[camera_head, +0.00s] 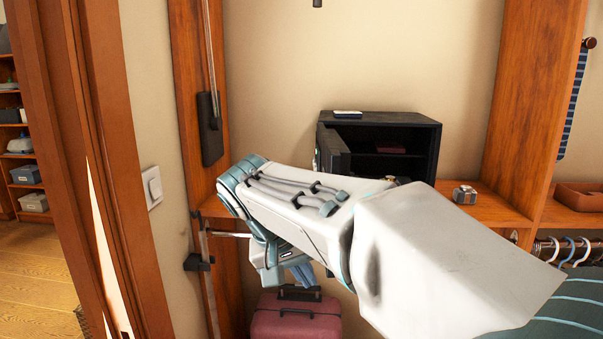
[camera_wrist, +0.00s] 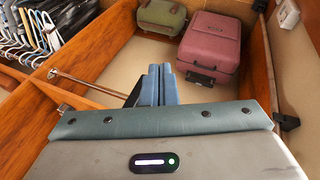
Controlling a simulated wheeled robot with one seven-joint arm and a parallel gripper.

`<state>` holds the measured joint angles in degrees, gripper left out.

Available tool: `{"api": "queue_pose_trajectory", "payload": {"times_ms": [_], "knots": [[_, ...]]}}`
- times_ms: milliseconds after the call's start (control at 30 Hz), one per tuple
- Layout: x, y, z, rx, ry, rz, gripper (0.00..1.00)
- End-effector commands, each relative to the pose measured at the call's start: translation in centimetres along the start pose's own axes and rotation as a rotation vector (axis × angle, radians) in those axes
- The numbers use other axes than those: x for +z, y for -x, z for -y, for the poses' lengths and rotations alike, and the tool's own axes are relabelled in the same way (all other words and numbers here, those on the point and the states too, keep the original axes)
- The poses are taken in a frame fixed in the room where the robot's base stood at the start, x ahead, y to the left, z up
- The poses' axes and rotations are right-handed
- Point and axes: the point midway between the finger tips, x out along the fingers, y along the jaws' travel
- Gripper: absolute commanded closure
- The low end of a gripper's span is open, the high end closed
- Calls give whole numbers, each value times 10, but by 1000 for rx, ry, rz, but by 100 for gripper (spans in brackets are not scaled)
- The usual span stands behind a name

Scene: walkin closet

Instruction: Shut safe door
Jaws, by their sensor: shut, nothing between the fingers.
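The black safe (camera_head: 415,125) stands on the wooden shelf. Its door (camera_head: 334,152) is open, swung out on the left side, and the dark interior with an inner shelf shows. My arm covers the lower part of the door and safe. My gripper (camera_head: 303,273) is partly hidden under my arm, lower than the safe and left of it, pointing down. In the wrist view my gripper (camera_wrist: 158,84) has its two blue fingers together with nothing between them. The safe cannot be made out in the wrist view.
A pink suitcase (camera_head: 295,318) stands below the shelf; it also shows in the wrist view (camera_wrist: 211,45) beside a green bag (camera_wrist: 161,16). A small box (camera_head: 465,194) sits on the shelf right of the safe. Wooden uprights (camera_head: 190,90) flank the bay. Hangers (camera_wrist: 35,35) hang at left.

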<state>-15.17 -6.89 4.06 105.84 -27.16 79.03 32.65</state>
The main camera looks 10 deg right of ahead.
Motion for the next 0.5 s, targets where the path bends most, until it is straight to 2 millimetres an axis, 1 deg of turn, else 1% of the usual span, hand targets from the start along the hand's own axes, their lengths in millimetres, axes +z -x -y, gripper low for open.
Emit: {"api": "queue_pose_trajectory", "payload": {"times_ms": [33, 100, 200, 300, 333, 400, 500], "knots": [[-16, 37, -10, 18, -18, -19, 100], [-31, 66, -16, 47, -50, -43, 100], [-47, 100, -24, 78, -93, -74, 100], [-58, 124, -29, 101, -129, -97, 100], [-60, 129, -30, 106, -136, -101, 100], [-65, 138, -32, 115, -152, -112, 100], [-67, 140, -33, 121, -162, -117, 100]]}}
